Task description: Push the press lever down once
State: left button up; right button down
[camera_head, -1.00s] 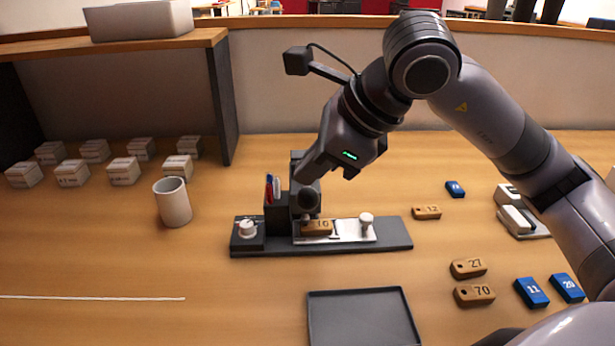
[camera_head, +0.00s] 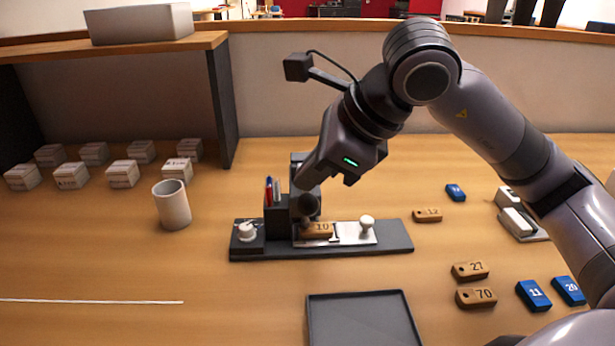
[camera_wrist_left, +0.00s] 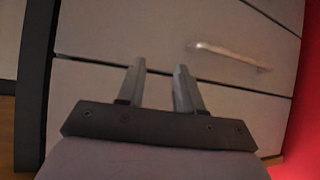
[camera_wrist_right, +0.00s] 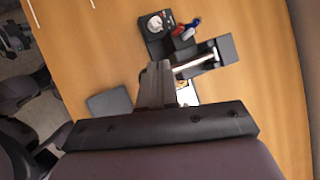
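The press (camera_head: 392,236) is a dark base with a black upright at its back left, in the middle of the table. A dark round knob, apparently the lever's end (camera_head: 307,205), is low over a brown numbered tag (camera_head: 319,229) on the press's light plate. My right gripper (camera_head: 306,182) is just above the knob, pointing down and left; whether it touches is unclear. Its fingers look closed together in the right wrist view (camera_wrist_right: 156,84), partly hiding the press. A light metal bar (camera_wrist_right: 196,62) shows beyond them. My left gripper (camera_wrist_left: 158,88) is open and empty before a drawer front.
A dark tray (camera_head: 362,318) lies in front of the press. A white cup (camera_head: 172,204) and several small boxes (camera_head: 122,174) stand left. Brown tags (camera_head: 475,297) and blue tags (camera_head: 532,294) lie right. Pens (camera_head: 273,190) stand in the press's holder.

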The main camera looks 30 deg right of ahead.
jog(key=shift+w+d+r+p, duration=0.1)
jog(key=shift+w+r+p, duration=0.1)
jog(key=shift+r+p, duration=0.45)
jog(key=shift+w+d+r+p, duration=0.15)
jog(key=shift+r+p, duration=0.2)
jog(key=shift+r, duration=0.55)
jog(key=r+p, duration=0.1)
jog(key=r, duration=0.1)
jog(key=w+r+p, duration=0.1)
jog(key=r+p, duration=0.1)
jog(key=shift+d+r+p, duration=0.2)
jog(key=shift+r+p, duration=0.1)
jog(key=shift+r, duration=0.1)
